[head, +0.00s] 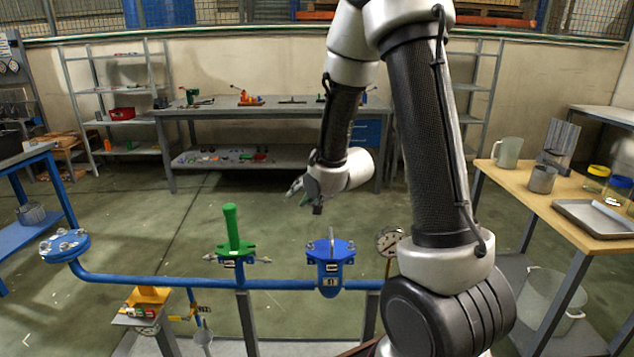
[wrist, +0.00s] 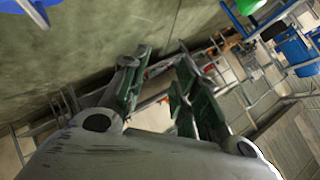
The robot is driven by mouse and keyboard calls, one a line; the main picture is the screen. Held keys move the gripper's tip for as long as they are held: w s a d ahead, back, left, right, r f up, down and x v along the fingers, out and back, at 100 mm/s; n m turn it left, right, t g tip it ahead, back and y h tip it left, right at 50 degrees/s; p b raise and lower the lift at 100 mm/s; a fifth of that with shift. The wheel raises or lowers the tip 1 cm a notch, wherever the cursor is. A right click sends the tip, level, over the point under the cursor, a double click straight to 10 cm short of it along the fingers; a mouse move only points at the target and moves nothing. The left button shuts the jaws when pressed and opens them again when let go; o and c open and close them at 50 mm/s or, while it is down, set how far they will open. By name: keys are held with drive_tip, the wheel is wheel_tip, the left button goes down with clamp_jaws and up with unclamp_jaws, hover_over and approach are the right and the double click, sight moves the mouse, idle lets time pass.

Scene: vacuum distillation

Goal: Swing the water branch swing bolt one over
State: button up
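The blue water pipe (head: 190,282) runs across the front, with a round bolted flange (head: 65,246) at its left end. A blue capped housing (head: 330,266) sits on it right of centre, with a thin grey upright part on top. The swing bolts are too small to tell apart. A green-handled valve (head: 232,230) stands on the pipe to the left. My gripper (head: 307,195) is above and behind the blue housing, apart from it. In the wrist view my gripper (wrist: 163,58) has its fingers spread with nothing between them.
A round gauge (head: 389,241) stands just right of the housing, close to my arm. A wooden table (head: 560,200) with a jug, cup, jars and tray is at right. A workbench (head: 260,112) and shelves line the back wall. The floor behind the pipe is open.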

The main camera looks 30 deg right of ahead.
drive_tip(key=s+d+r+n+g+h, duration=0.1)
drive_tip(key=s+d+r+n, duration=0.1)
drive_tip(key=s+r, duration=0.2)
drive_tip(key=shift+s+d+r, duration=0.3)
drive_tip(key=shift+s+r, duration=0.05)
drive_tip(key=shift+r, duration=0.2)
